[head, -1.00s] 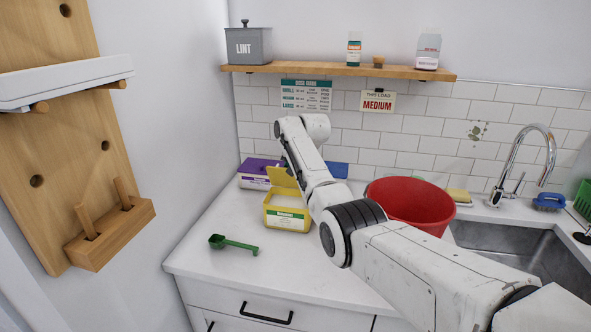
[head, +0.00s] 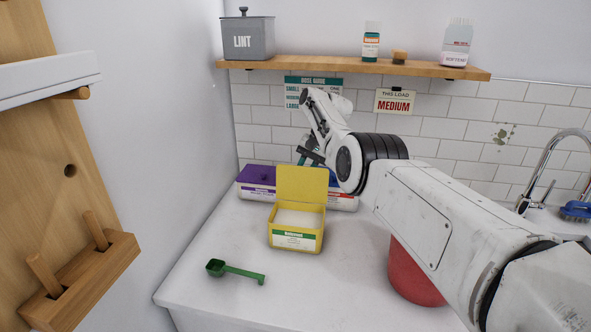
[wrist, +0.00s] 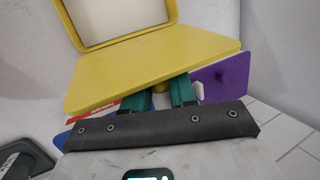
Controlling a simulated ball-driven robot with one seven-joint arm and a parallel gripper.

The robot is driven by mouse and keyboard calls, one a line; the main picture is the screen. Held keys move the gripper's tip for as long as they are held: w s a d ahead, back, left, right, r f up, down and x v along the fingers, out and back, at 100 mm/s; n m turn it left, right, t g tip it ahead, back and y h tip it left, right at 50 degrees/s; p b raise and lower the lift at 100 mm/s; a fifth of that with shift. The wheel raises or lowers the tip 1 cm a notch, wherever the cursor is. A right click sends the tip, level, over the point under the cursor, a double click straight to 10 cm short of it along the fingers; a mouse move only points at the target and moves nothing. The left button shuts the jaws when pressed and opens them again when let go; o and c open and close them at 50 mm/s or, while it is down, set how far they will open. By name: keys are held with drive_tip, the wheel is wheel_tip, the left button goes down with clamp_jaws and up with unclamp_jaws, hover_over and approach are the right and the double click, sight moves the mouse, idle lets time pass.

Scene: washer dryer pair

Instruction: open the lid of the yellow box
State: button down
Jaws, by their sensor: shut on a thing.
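The yellow box (head: 295,240) stands on the white counter and holds white contents. Its yellow lid (head: 301,184) is open and stands roughly upright at the back edge. My gripper (head: 311,158) is behind the lid, partly hidden by it in the head view. In the wrist view the lid (wrist: 150,67) fills the upper middle, with the box's open top (wrist: 116,18) beyond it.
A purple-lidded box (head: 256,175) and a blue-lidded box (head: 345,203) stand close behind the yellow box. A green scoop (head: 235,271) lies in front. A red bucket (head: 412,275) is partly hidden by my arm. A wooden shelf (head: 340,66) hangs above.

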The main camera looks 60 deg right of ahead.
drive_tip(key=shift+d+f, duration=0.1)
drive_tip(key=shift+f, duration=0.1)
drive_tip(key=c, duration=1)
unclamp_jaws()
drive_tip(key=shift+o, duration=0.2)
drive_tip(key=b+v, duration=0.1)
drive_tip(key=v, duration=0.6)
drive_tip(key=shift+r, duration=0.25)
drive_tip(key=shift+s+d, duration=0.1)
drive_tip(key=shift+d, duration=0.05)
